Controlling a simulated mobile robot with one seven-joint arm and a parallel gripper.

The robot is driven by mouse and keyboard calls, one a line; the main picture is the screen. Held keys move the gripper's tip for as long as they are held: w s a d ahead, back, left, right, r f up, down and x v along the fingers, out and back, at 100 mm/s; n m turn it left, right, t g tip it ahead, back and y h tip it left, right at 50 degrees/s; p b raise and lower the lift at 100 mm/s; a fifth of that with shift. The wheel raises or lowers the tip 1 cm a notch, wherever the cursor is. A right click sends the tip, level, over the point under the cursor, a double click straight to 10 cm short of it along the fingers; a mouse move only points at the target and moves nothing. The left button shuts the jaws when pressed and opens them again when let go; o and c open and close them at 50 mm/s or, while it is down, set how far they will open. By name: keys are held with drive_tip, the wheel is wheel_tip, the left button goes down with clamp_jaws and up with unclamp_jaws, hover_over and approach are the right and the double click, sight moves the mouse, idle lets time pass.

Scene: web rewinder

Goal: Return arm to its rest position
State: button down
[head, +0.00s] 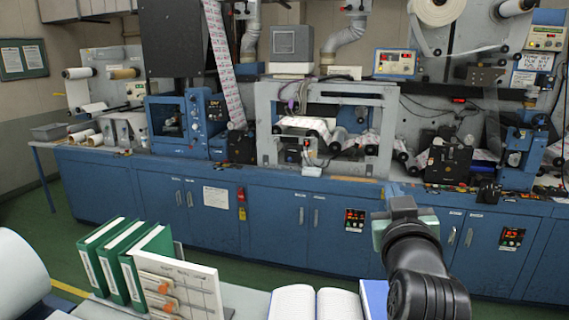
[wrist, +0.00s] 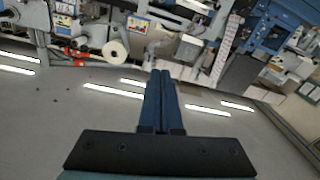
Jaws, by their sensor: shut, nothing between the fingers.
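My gripper shows in the wrist view with its two dark fingers (wrist: 161,75) pressed together, shut and empty. In the head view my arm rises at the lower right, with its dark wrist and pale green end part in front of the blue cabinets; the fingers cannot be made out there. The gripper touches nothing that I can see.
The blue web rewinder (head: 110,190) runs across the back. In front stand green binders (head: 105,265), a white board (head: 190,275) with orange-marked items, and an open book (head: 315,303). A white roll (head: 18,275) is at the left. Green floor lies between.

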drive_tip(key=s+a+r+t+y, duration=0.2)
drive_tip(key=s+a+r+t, duration=0.3)
drive_tip(key=s+a+r, duration=0.4)
drive_tip(key=s+a+r+t+y, duration=0.1)
drive_tip(key=s+a+r+t, duration=0.3)
drive_tip(key=s+a+r, duration=0.5)
drive_tip(key=s+r, duration=0.4)
drive_tip(key=r, duration=0.1)
drive_tip(key=shift+s+r+t+y, duration=0.25)
drive_tip(key=shift+r+t+y, duration=0.15)
